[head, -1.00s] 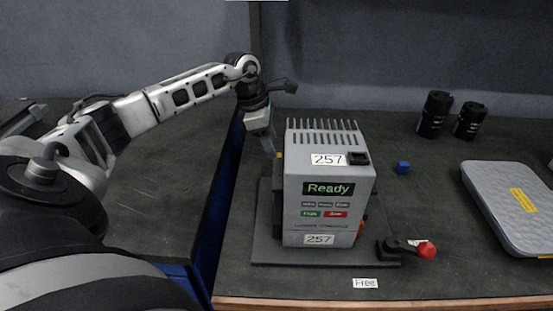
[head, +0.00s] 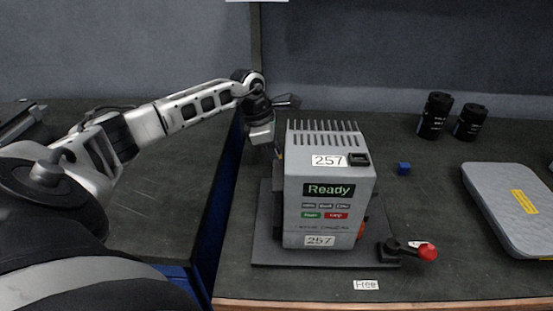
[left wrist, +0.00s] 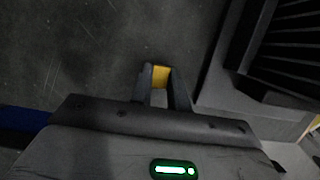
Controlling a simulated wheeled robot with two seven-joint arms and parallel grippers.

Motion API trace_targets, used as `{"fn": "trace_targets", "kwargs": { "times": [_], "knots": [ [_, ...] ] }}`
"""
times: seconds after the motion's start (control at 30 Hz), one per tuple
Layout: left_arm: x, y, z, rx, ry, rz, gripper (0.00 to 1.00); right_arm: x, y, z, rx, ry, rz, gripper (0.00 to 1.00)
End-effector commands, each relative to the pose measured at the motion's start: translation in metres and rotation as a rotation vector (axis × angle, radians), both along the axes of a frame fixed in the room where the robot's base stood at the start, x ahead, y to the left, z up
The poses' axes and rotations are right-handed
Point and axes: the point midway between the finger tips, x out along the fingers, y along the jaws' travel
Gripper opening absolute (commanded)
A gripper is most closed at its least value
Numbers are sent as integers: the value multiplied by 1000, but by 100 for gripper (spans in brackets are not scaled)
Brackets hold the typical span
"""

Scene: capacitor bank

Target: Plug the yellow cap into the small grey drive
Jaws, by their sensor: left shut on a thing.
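The grey drive (head: 328,210) stands upright on a dark base plate, with a finned top, a "Ready" display and "257" labels. My left gripper (left wrist: 160,74) is shut on the yellow cap (left wrist: 161,77), which shows between its two fingers in the left wrist view. In the head view the left gripper (head: 277,146) is at the far left upper edge of the drive, pointing down. Its fingertips and the cap are mostly hidden there. In the left wrist view the finned drive (left wrist: 285,50) is to the right, apart from the fingers. My right gripper is out of view.
A lever with a red knob (head: 427,252) is at the base plate's right front. A small blue cube (head: 404,169), two black cylinders (head: 434,116) and a grey flat case (head: 508,205) are to the right. A "Free" label (head: 366,285) lies in front.

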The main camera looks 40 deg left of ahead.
Motion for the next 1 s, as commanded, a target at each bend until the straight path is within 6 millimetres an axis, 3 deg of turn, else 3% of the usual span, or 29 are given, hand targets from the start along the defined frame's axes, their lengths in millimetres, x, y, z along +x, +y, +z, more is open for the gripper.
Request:
{"fn": "trace_targets", "kwargs": {
  "times": [0.23, 0.6, 0.77, 1.0],
  "knots": [
    [1, 1, 17, 2, -4, 1, 0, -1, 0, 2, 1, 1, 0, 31],
    [1, 0, 87, 1, -4, 0, 0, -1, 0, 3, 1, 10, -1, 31],
    [0, 0, 99, -1, -1, 0, 0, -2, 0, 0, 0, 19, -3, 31],
    [0, 0, 100, 0, 0, 0, 0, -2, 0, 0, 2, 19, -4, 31]
  ]
}}
